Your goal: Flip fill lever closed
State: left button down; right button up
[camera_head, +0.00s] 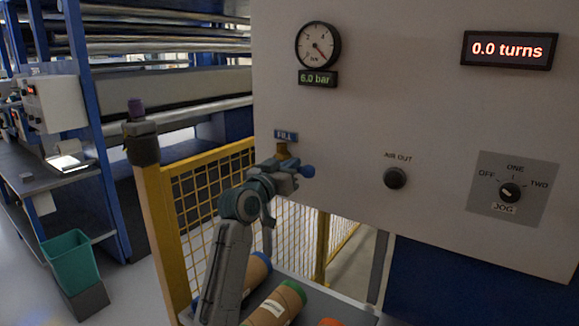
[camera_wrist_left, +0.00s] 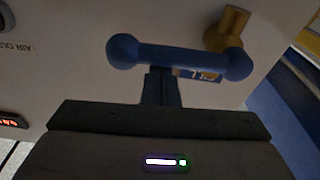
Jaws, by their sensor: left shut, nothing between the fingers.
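The fill lever is a blue bar with rounded ends on a brass valve (camera_head: 283,151), under the blue FILL label (camera_head: 286,135) on the pale panel. In the head view its blue ball end (camera_head: 308,171) sticks out to the right of my gripper, which hides most of the bar. In the left wrist view the lever (camera_wrist_left: 180,56) lies nearly level across the fingertips, with the brass valve (camera_wrist_left: 229,28) behind its right end. My left gripper (camera_head: 287,173) is shut and empty; its fingers (camera_wrist_left: 161,86) point at the bar. I cannot tell whether they touch it. My right gripper is out of view.
The panel carries a gauge (camera_head: 318,45), a 6.0 bar display (camera_head: 318,78), a 0.0 turns display (camera_head: 508,50), an AIR OUT button (camera_head: 395,177) and a JOG knob (camera_head: 509,192). A yellow mesh fence (camera_head: 205,190) stands left. Rollers (camera_head: 278,303) lie below my arm.

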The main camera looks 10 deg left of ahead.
pick_arm(q)
jog(key=shift+f, duration=0.15)
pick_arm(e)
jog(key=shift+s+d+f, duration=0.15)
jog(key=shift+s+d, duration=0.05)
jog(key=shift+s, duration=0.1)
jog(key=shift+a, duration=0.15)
